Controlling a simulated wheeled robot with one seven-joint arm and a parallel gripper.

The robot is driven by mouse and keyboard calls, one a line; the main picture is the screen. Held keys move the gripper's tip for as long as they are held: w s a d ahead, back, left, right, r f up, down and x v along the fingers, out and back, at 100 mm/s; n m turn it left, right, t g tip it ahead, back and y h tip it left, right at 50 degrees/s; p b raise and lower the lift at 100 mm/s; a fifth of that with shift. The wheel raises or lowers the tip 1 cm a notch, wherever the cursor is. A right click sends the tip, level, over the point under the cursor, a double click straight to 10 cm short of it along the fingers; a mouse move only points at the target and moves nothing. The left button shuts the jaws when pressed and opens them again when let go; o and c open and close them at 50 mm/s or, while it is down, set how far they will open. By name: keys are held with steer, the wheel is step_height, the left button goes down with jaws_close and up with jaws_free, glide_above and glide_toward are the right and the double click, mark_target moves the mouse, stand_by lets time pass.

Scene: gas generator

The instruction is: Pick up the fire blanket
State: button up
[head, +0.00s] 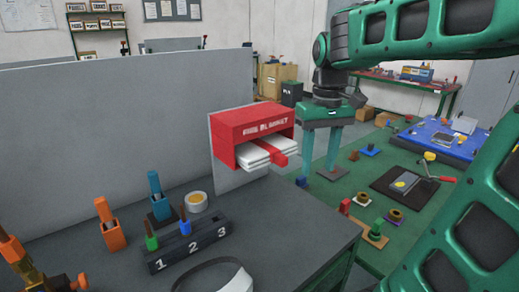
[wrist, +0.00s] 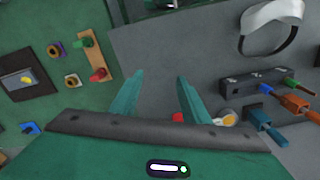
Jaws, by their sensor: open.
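The fire blanket (head: 256,156) is a white folded bundle with a red strap. It sits in a red wall box (head: 250,122) labelled "FIRE BLANKET", its folded end sticking out of the open front toward the right. My gripper (head: 319,172) is open and empty, pointing down, just right of the blanket in the head view, with a gap between them. In the wrist view my gripper's two green fingers (wrist: 160,80) are spread apart with nothing between their tips. A small red patch shows there near the gripper's base; I cannot tell what it is.
The box hangs on a grey panel (head: 130,125) behind a dark grey table (head: 275,225). The table holds a numbered rack (head: 188,245), a tape roll (head: 196,201) and coloured tools. A green bench (head: 350,180) with small parts lies right, beneath my gripper.

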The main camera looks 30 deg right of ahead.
steer(key=w+a+r+n, duration=0.4)
steer(key=w+r, duration=0.5)
steer(key=w, duration=0.3)
glide_above(279, 154)
step_height(279, 154, down, 5)
steer(key=shift+w, duration=0.1)
steer(key=shift+s+f, duration=0.15)
steer(key=shift+f, duration=1.3)
steer(key=shift+s+f, duration=0.1)
steer(key=shift+f, duration=1.35)
jaws_close()
